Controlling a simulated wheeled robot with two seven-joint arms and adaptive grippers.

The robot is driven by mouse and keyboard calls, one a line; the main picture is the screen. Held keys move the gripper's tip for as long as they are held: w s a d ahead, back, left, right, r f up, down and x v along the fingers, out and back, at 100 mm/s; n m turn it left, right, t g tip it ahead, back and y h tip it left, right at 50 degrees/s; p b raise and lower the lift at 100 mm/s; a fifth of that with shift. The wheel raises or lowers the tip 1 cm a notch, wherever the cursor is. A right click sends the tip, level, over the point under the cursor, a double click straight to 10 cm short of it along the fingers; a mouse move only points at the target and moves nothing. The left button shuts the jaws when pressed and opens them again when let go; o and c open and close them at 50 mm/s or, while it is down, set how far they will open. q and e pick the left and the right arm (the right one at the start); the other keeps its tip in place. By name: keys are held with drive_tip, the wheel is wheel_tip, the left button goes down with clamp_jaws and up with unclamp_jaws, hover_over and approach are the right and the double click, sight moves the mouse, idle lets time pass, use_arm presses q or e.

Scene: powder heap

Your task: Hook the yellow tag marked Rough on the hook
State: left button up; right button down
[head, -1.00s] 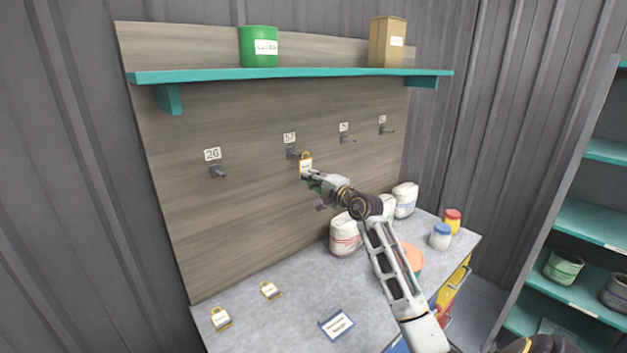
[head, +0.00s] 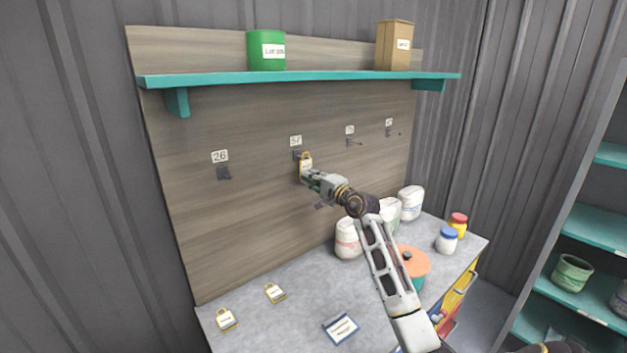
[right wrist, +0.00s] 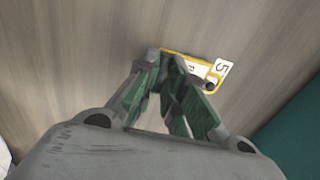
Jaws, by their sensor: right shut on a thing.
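A yellow-edged tag with a white label (head: 306,163) is held upright by my right gripper (head: 307,178) in front of the wooden board, at the hook under the sign 57 (head: 296,154). In the right wrist view my gripper (right wrist: 172,85) is shut on the tag (right wrist: 184,60), and the dark hook end (right wrist: 209,86) shows at the tag's loop end. I cannot tell whether the hook passes through the loop. The lettering on the held tag is too small to read.
Other hooks are at sign 26 (head: 223,173) and to the right (head: 354,142). Two more tags (head: 227,319) (head: 275,292) and a blue-edged card (head: 341,328) lie on the grey worktop (head: 290,325).

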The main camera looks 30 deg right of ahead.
drive_tip(key=shift+w+f+b, duration=0.35)
drive_tip(key=shift+w+f, duration=0.05)
drive_tip(key=shift+w, duration=0.35)
use_arm(q)
drive_tip(key=shift+w+a+f, duration=0.2)
drive_tip(key=shift+a+f, duration=0.2)
drive_tip(key=shift+a, duration=0.05)
idle(0.6)
use_arm(e)
drive_tip(key=shift+c, duration=2.4)
unclamp_jaws()
drive_tip(key=shift+s, duration=0.15)
